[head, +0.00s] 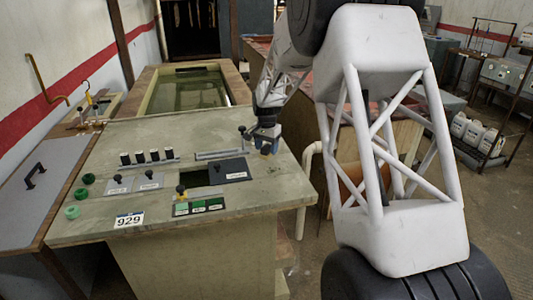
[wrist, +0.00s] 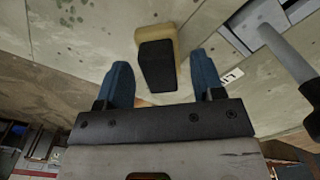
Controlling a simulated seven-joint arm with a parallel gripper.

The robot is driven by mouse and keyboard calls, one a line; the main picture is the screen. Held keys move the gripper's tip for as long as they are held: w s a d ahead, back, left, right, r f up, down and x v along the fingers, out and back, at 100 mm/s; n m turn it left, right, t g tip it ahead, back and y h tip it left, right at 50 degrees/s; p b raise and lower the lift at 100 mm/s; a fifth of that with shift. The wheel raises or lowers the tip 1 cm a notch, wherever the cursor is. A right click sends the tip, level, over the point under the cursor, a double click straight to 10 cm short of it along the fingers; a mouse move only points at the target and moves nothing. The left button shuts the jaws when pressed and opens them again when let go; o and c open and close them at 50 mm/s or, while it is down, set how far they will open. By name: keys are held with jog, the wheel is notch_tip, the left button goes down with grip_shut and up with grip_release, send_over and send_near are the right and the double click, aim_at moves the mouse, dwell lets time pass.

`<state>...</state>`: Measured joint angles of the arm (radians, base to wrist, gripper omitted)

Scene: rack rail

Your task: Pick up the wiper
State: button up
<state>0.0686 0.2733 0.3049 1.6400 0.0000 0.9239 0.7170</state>
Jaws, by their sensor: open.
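The wiper appears to be the block with a black top and a tan base (wrist: 157,66) in the wrist view. It rests on the worn grey-green panel and sits between and slightly beyond my blue fingertips. My gripper (wrist: 159,60) is open, with one finger on each side of the block and visible space beside it. In the head view my gripper (head: 267,136) is over the right side of the panel top (head: 125,222). A small yellowish part of the wiper (head: 266,150) shows beneath it; the rest is hidden.
Several black-topped pieces (head: 146,156) stand in a row on the panel. Left of my gripper are a dark square opening (head: 195,178), a dark plate (head: 233,169) and black knobs. Green knobs (head: 80,193) line the left edge. A grey bar (wrist: 290,55) is close on the right in the wrist view.

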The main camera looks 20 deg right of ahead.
aim_at(267, 147)
jog(key=shift+f, duration=0.25)
jog(key=shift+c, duration=0.4)
jog(key=c, duration=1)
jog(key=shift+r, duration=0.15)
jog(key=shift+r, duration=0.85)
jog(key=shift+s+r, duration=0.2)
jog(key=shift+r, duration=0.65)
jog(key=s, duration=0.5)
jog(key=s+r, duration=0.1)
jog(key=s, duration=0.4)
jog(key=s+a, duration=0.1)
jog(key=s, duration=0.4)
jog(key=shift+s+r, duration=0.15)
jog(key=shift+s, duration=0.15)
